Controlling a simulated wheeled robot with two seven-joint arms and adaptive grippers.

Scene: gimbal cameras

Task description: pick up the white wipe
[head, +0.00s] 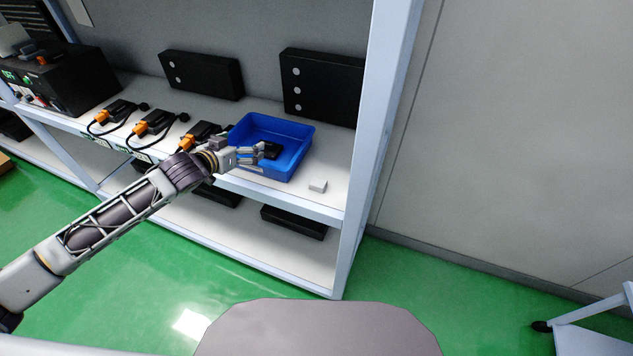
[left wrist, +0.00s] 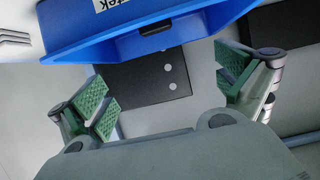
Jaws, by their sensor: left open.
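The white wipe (head: 318,186) looks like a small white block lying on the shelf top, to the right of the blue bin's near right corner. I cannot make it out for certain in the left wrist view. My left gripper (head: 258,156) is at the front of the blue bin, left of the wipe and apart from it. In the left wrist view the left gripper (left wrist: 165,86) has its green-padded fingers wide apart with nothing between them. My right gripper is in neither view.
A shelf post (head: 372,150) rises right of the wipe.

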